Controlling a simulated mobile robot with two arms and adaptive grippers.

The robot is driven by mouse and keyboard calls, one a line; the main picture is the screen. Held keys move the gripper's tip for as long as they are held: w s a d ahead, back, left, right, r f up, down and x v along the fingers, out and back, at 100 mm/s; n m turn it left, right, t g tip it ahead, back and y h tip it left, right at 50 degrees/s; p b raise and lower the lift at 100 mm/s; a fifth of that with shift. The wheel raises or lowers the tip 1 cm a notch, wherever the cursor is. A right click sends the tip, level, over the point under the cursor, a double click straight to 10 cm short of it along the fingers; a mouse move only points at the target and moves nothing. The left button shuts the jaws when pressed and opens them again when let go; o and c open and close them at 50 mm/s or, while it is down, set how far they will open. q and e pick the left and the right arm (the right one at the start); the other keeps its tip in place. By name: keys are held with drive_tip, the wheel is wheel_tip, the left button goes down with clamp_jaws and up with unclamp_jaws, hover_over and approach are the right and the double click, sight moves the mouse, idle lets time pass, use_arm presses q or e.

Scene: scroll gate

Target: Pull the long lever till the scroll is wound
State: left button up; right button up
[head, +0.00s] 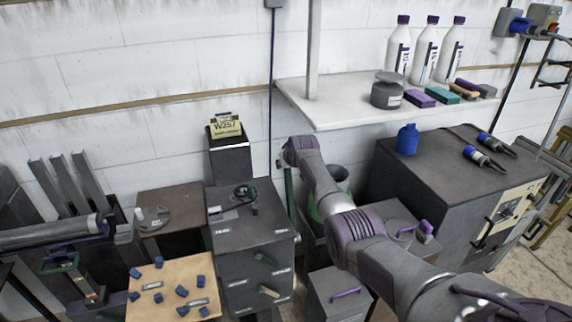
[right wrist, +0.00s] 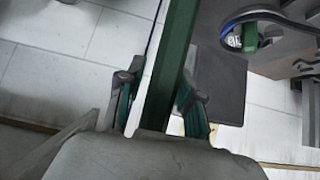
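A long green lever bar (right wrist: 172,60) runs through the right wrist view, between the two fingers of my right gripper (right wrist: 157,88). The fingers stand apart on either side of the bar. A pale gap shows between the left finger and the bar, while the right finger is close to it; I cannot tell if it touches. In the head view, my right arm reaches in from the lower right and its gripper end (head: 290,153) is at a narrow greenish upright (head: 290,195). The fingertips are hard to make out there. I cannot clearly identify the scroll. My left gripper is out of view.
Dark cabinets (head: 252,237) stand left of my right arm, and a larger cabinet (head: 440,190) stands to its right. A white shelf (head: 345,112) with bottles is above. A board with several blue pieces (head: 172,270) lies at lower left, near a grey roller (head: 45,234).

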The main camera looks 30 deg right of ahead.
drive_tip(key=shift+o, duration=0.4)
drive_tip(key=shift+w+f, duration=0.1)
drive_tip(key=shift+s+a+r, duration=0.1)
drive_tip(key=shift+s+r, duration=0.4)
drive_tip(key=shift+r, duration=0.05)
drive_tip(key=v, duration=1)
drive_tip(key=shift+s+r, duration=0.25)
